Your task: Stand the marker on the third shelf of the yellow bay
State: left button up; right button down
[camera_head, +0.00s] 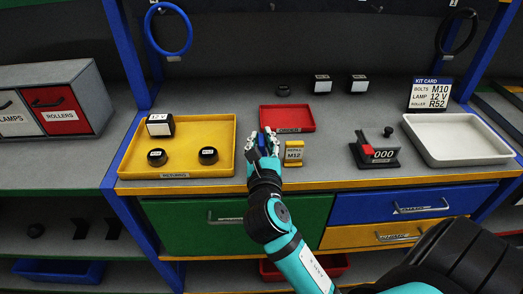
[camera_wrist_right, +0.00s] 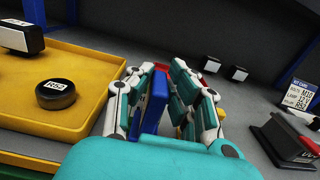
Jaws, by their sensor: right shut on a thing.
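My right gripper (camera_head: 264,143) is over the front of the grey counter, between the yellow tray and a small yellow block. It is shut on a flat, upright blue piece (camera_wrist_right: 154,102), which stands between the fingers in the wrist view. Only a little of the blue piece shows in the head view, and I cannot tell whether it is the marker or whether it touches the counter. The yellow block (camera_head: 294,153), labelled M12, stands just right of the gripper. I cannot make out a yellow bay with shelves. My left gripper is not in view.
The yellow tray (camera_head: 190,124) holds two black discs and a white-faced block. A red tray (camera_head: 287,117) lies behind the gripper. A counter device (camera_head: 376,153) and white tray (camera_head: 460,139) are to the right. Drawers are below the counter edge.

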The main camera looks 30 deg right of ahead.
aim_at(262, 152)
notch_tip(262, 152, down, 3)
jog(key=shift+s+r+b, duration=0.1)
jog(key=shift+b, duration=0.25)
jog(key=shift+f, duration=0.35)
jog(key=c, duration=1.3)
grip_release()
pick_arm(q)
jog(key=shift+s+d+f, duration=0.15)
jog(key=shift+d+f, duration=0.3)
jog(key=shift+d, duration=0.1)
pick_arm(e)
jog(key=shift+o, duration=0.2)
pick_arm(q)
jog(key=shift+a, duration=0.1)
pick_arm(e)
jog(key=shift+s+a, duration=0.1)
